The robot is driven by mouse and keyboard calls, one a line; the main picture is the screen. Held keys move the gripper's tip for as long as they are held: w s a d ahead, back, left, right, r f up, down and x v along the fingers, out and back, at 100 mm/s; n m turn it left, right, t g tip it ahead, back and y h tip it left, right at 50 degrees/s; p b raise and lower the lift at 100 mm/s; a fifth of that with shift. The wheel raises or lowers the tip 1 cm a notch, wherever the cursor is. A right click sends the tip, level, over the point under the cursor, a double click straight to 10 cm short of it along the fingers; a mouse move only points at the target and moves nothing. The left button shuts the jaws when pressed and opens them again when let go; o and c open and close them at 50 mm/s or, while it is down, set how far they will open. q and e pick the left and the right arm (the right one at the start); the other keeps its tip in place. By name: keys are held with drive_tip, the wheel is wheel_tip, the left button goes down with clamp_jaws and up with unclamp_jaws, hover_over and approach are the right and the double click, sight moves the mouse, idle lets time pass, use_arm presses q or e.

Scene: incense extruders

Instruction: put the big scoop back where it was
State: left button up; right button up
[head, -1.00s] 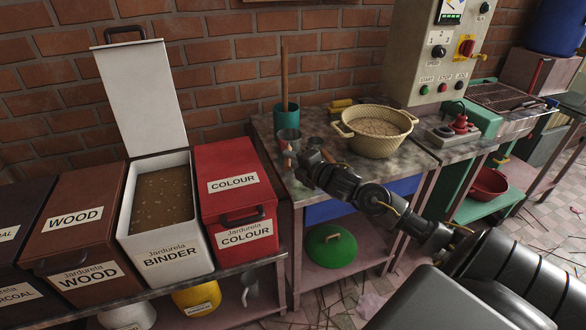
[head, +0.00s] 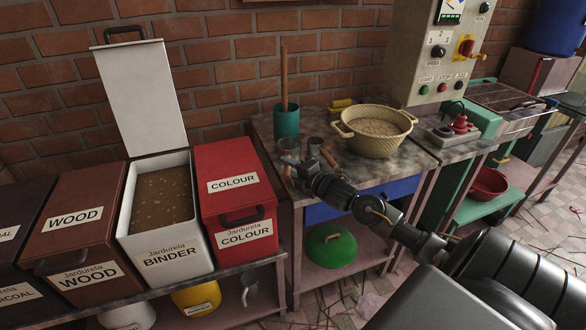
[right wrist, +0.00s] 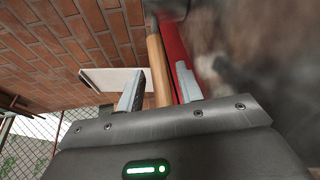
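The big scoop, a grey metal cup (head: 290,145) with a wooden handle, is at the left part of the grey table, near the front edge. My right gripper (head: 304,166) is just beside it and hides part of it. In the right wrist view the wooden handle (right wrist: 158,72) lies between my two fingers (right wrist: 160,82), with a gap showing on each side, so the gripper looks open around it. I cannot tell whether the cup rests on the table. A second, smaller scoop (head: 317,144) with a brown handle is just to the right. My left gripper is not in view.
A green cup (head: 286,121) with a wooden stick stands behind the scoops. A cream basket (head: 374,142) of powder is to the right. The red colour bin (head: 236,188) is close on the left, beside the open white binder bin (head: 163,240). Bare grey tabletop (head: 400,171) lies in front of the basket.

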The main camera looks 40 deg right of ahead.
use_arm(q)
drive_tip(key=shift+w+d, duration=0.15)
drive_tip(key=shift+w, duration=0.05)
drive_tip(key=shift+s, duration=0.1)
use_arm(e)
drive_tip(key=shift+s+r, duration=0.1)
drive_tip(key=s, duration=0.4)
drive_tip(key=shift+s+r, duration=0.2)
drive_tip(key=shift+s, duration=0.15)
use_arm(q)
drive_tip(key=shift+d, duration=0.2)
use_arm(e)
drive_tip(key=s, duration=0.2)
drive_tip(key=s+r, duration=0.1)
drive_tip(key=s, duration=0.4)
drive_tip(key=shift+d+r, duration=0.15)
drive_tip(key=shift+d, duration=0.05)
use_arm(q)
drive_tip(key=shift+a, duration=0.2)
